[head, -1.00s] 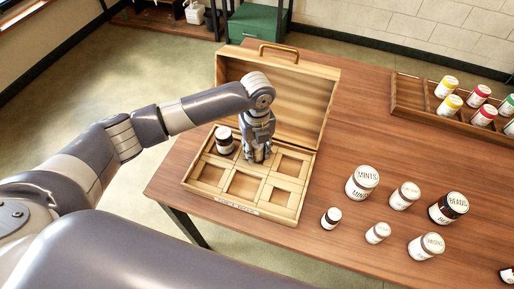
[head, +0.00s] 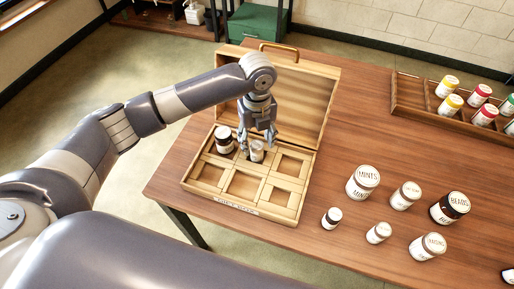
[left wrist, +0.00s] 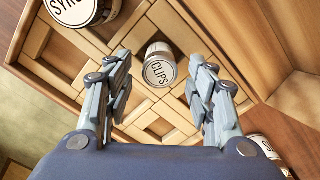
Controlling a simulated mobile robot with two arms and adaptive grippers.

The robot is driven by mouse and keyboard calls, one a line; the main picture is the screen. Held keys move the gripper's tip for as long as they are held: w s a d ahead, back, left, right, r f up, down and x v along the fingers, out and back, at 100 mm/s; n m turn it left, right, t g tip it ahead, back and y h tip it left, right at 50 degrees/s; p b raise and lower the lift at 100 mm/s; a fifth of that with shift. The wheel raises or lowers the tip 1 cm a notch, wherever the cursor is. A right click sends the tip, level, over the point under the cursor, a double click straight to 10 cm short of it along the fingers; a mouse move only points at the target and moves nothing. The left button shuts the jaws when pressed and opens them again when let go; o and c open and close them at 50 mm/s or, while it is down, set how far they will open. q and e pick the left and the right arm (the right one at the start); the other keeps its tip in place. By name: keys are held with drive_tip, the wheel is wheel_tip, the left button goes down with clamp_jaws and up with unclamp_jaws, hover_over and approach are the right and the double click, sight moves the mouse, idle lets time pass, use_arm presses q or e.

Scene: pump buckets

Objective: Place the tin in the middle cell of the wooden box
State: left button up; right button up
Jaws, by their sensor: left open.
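The tin is a small pale one with a white lid reading CLIPS (left wrist: 160,72). It stands in the back-row middle cell of the wooden box (head: 232,190), and it also shows in the head view (head: 257,153). My left gripper (head: 258,138) is open just above the tin. In the left wrist view its two fingers are spread on either side of the tin, with gaps between. The tin's base is hidden inside the cell. My right gripper is not in view.
A dark jar (head: 224,140) with a white lid fills the back-left cell. The box's other cells look empty. The raised lid (head: 300,95) stands behind the cells. Several jars, one marked MINTS (head: 363,183), stand right of the box. A wooden rack (head: 410,97) holds coloured-lid jars.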

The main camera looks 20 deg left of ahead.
sight(257, 145)
use_arm(q)
wheel_tip(257, 145, up, 7)
drive_tip(key=shift+r+b, duration=0.15)
drive_tip(key=shift+b, duration=0.2)
idle(0.4)
